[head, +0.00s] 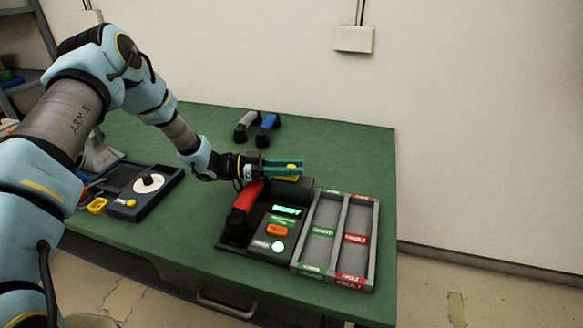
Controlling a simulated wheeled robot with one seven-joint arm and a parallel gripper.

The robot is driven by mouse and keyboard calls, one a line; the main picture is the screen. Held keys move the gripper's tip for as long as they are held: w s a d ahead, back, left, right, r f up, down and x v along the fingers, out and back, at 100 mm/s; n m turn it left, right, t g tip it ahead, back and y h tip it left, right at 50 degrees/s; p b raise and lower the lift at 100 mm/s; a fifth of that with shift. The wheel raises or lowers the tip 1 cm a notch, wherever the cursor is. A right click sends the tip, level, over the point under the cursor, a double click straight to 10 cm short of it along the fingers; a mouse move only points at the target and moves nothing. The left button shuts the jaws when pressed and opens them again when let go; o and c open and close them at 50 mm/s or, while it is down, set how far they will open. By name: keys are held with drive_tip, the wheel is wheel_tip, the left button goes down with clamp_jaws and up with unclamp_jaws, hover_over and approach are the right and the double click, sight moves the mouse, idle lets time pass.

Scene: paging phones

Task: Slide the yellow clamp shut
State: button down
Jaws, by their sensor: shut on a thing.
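The yellow clamp (291,173) shows as a small yellow patch between the teal fingers of my gripper (296,170). The fingers are shut on it and hide most of it. It sits at the back of the dark phone test station (232,236), beside a dark grey block (294,190). A red handset (245,203) lies on the station's left side, just below my gripper. How far the clamp has slid cannot be told.
A two-lane grey tray (335,197) with green and red labels stands right of the station. A grey handset (246,122) and a blue handset (267,127) lie behind. A dark device with a white dial (148,183) is at left. The green table (350,150) is clear at back right.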

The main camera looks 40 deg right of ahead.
idle(0.5)
drive_tip(key=w+a+b, duration=0.1)
drive_tip(key=w+b, duration=0.1)
drive_tip(key=w+a+b, duration=0.1)
drive_tip(key=w, duration=0.1)
drive_tip(key=shift+a+f+b, duration=0.15)
drive_tip(key=shift+a+b, duration=0.15)
drive_tip(key=shift+b, duration=0.1)
drive_tip(key=shift+w+a, duration=0.15)
drive_tip(key=shift+w, duration=0.15)
drive_tip(key=c, duration=0.9)
unclamp_jaws()
drive_tip(key=shift+w+a, duration=0.1)
drive_tip(key=shift+o, duration=1.4)
drive_tip(key=b+v, duration=0.4)
drive_tip(key=v, duration=0.6)
drive_tip(key=shift+w+a, duration=0.2)
drive_tip(key=shift+a, duration=0.05)
